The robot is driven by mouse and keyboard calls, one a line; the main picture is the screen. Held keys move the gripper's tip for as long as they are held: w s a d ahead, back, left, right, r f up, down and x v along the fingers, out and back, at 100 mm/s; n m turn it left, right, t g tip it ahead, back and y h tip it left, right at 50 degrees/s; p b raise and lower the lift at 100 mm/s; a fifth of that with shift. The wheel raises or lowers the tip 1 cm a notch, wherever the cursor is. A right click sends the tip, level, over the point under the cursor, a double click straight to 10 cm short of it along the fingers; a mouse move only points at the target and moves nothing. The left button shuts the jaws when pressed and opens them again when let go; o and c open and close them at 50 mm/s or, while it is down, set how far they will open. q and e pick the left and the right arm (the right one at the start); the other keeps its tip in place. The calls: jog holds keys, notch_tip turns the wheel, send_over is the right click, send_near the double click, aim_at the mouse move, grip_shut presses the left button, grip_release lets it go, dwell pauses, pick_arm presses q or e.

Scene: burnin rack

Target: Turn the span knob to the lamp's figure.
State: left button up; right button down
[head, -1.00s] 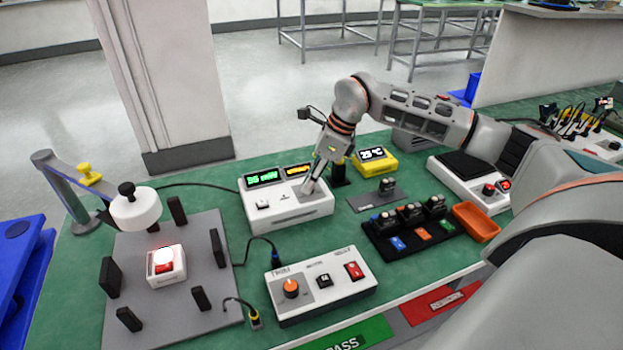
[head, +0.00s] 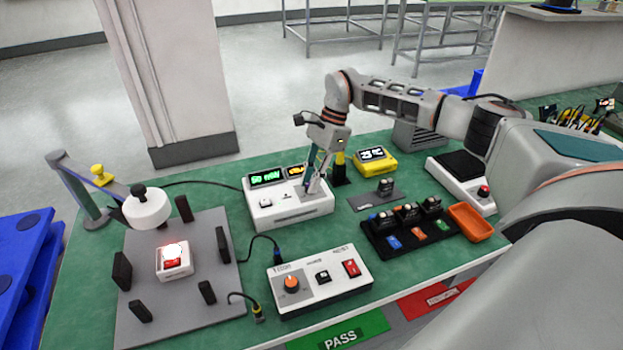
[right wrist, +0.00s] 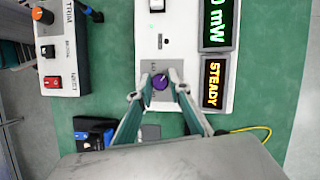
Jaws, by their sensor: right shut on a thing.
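The span knob is a small purple knob (right wrist: 160,82) on the white meter box (head: 290,214); my fingers hide it in the head view. My right gripper (head: 313,188) reaches down onto the box. In the right wrist view its fingertips (right wrist: 160,78) are shut on the knob from both sides. The green display (head: 265,177) appears to read 50 mW; the right wrist view shows only its end, "0 mW". A white lamp head (head: 147,208) hangs over a white block (head: 174,262) with a glowing red part. My left gripper is out of view.
A white control box (head: 318,281) with an orange knob stands in front of the meter box. A yellow temperature display (head: 375,160), a black tray (head: 385,247) of modules and an orange bin (head: 470,223) stand to the right.

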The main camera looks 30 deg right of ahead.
dwell(0.4)
jog(key=c, duration=1.9)
grip_release()
jog(key=v, duration=1.2)
